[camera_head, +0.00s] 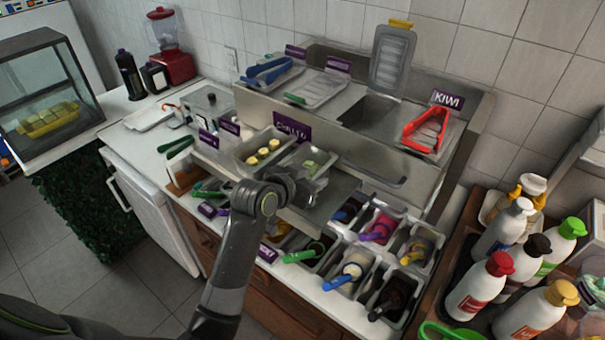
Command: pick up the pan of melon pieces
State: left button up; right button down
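A metal pan with pale green pieces (311,165), which look like the melon, is in the middle of the stepped rack, right of a pan of pale yellow round slices (263,151). My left gripper (312,188) is at the near right side of the melon pan, with the wrist hiding the pan's front. The fingers are dark and small here, so I cannot tell whether they touch or grip the rim. My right gripper is not in view.
Empty slots (368,113) show in the metal rack. Several topping pans with coloured utensils fill the counter front right. A lidded pan with red tongs (427,130) stands by the kiwi sign. Several sauce bottles (481,287) crowd the right.

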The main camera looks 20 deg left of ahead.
pick_arm(q)
jog(key=shift+w+d+f, duration=0.15)
jog(key=shift+w+f, duration=0.15)
jog(key=shift+w, duration=0.2)
jog(key=shift+r, duration=0.1)
grip_shut()
